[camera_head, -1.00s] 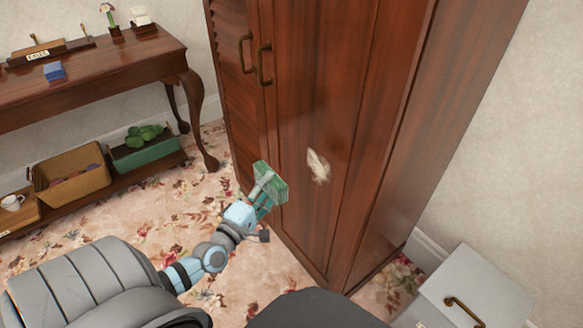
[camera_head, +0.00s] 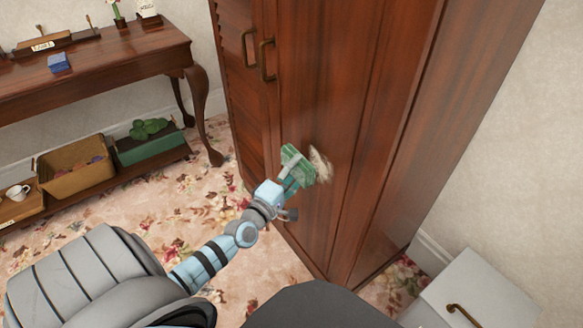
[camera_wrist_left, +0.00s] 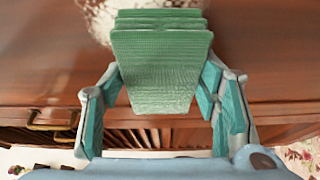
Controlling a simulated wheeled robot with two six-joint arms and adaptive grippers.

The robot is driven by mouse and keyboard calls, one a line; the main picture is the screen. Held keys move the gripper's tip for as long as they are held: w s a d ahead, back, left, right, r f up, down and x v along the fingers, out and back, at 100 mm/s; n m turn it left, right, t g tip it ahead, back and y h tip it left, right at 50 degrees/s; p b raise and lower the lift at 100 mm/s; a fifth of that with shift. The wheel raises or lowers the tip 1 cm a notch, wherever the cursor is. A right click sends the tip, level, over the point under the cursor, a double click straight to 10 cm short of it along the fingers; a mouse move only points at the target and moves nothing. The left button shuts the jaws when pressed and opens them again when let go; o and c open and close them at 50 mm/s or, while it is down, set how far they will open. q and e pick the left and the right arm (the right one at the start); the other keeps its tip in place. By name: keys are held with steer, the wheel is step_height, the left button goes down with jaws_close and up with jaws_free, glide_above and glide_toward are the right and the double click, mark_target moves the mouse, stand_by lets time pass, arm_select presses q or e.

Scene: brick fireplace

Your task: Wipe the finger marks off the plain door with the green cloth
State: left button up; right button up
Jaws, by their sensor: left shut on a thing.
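The brown wooden wardrobe's plain door (camera_head: 325,85) stands in the middle of the head view, with a pale smudge of finger marks (camera_head: 321,165) on it. My left gripper (camera_head: 291,181) is shut on the folded green cloth (camera_head: 298,163). The cloth is at the door, over the left edge of the smudge; I cannot tell how firmly it touches. In the left wrist view the green cloth (camera_wrist_left: 160,65) sits between the fingers, with the pale smudge (camera_wrist_left: 100,18) showing behind it. My right gripper is not in view.
A louvred door (camera_head: 240,100) with a brass handle is left of the plain door. A wooden side table (camera_head: 110,60) stands at left, with a basket (camera_head: 75,180) and a green box (camera_head: 150,150) on its low shelf. A white cabinet (camera_head: 480,290) is at lower right.

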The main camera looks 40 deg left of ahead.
arm_select(q)
steer(key=shift+w+d, duration=0.1)
steer(key=shift+w, duration=0.6)
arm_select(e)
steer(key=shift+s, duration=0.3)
arm_select(q)
steer(key=shift+w+d, duration=0.1)
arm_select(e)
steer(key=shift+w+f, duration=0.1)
